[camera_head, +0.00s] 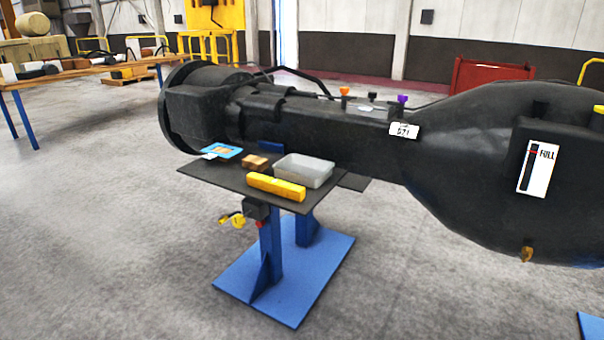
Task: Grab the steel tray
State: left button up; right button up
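A light grey, open rectangular tray (304,171), which looks like the steel tray, sits on a small dark table (221,179) in the middle of the view. It looks empty. A yellow bar (275,187) lies just in front of it. A small brown block (255,162) lies to its left. Neither of my grippers shows in the view.
A large black casting (470,150) stretches behind and right of the table. A blue card-like item (222,151) lies at the table's left. The table stands on a blue base plate (285,285). A wooden bench (80,72) stands far left. The floor at left is clear.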

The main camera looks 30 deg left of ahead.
aim_at(301, 169)
jog(key=i+j, duration=0.35)
jog(key=j, duration=0.15)
jog(key=i+j, duration=0.4)
jog(key=j, duration=0.15)
